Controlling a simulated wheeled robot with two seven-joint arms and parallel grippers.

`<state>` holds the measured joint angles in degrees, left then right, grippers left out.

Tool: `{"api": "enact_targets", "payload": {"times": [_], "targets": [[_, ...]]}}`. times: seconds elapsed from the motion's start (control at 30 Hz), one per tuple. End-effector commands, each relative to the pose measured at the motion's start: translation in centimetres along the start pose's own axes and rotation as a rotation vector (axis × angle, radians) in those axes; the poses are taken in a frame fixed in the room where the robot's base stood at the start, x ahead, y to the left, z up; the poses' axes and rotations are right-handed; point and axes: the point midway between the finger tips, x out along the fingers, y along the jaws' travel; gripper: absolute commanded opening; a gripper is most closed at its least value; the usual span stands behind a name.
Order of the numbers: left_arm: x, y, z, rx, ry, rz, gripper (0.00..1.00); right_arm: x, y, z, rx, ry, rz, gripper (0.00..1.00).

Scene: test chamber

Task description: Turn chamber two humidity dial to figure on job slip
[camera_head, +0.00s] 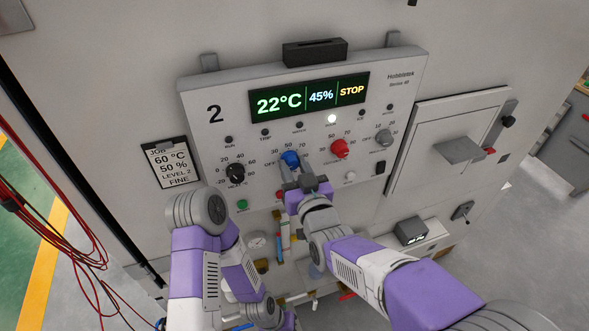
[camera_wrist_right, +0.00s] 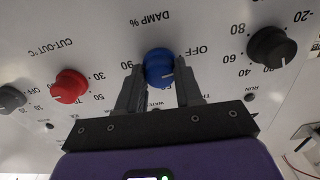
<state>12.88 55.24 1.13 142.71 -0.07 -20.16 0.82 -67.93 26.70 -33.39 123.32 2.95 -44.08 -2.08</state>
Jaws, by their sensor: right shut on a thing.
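The blue dial (camera_head: 290,158) sits on the panel marked 2, under a display (camera_head: 310,97) reading 22°C, 45% and STOP. In the right wrist view the blue dial (camera_wrist_right: 158,63) is labelled DAMP %, with OFF beside it. My right gripper (camera_head: 300,180) is shut on this dial, one finger on each side. The exact figure at its pointer is too small to read. The job slip (camera_head: 170,164) at the panel's left reads 60 °C, 50 %, LEVEL 2, FINE. My left arm hangs at lower left; its gripper is not visible.
A black dial (camera_head: 236,173) is left of the blue one; a red dial (camera_head: 339,148) and a grey dial (camera_head: 383,137) are right. Green button (camera_head: 242,205) and black switch (camera_head: 380,167) sit below. A handled hatch (camera_head: 459,151) is at right. Red cables hang at far left.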

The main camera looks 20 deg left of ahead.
Motion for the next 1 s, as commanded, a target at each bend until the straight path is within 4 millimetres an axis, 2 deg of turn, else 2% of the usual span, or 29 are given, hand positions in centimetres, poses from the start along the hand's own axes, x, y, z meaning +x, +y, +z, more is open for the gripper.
{"api": "enact_targets", "payload": {"times": [0.27, 0.6, 1.0], "targets": [[3.0, -1.1, -0.1, 0.000, 0.000, 0.000, 0.00, 0.0, 0.2, 0.3, 0.165, 0.008, 0.001, 0.05], [7.2, -2.7, -0.3, 0.000, 0.000, 0.000, 0.00, 0.0, 0.2, 0.3, 0.480, 0.008, 0.001, 0.05], [10.9, -4.1, -0.5, 0.000, 0.000, 0.000, 0.00, 0.0, 0.1, 0.2, 0.860, 0.006, 0.000, 0.05]]}}
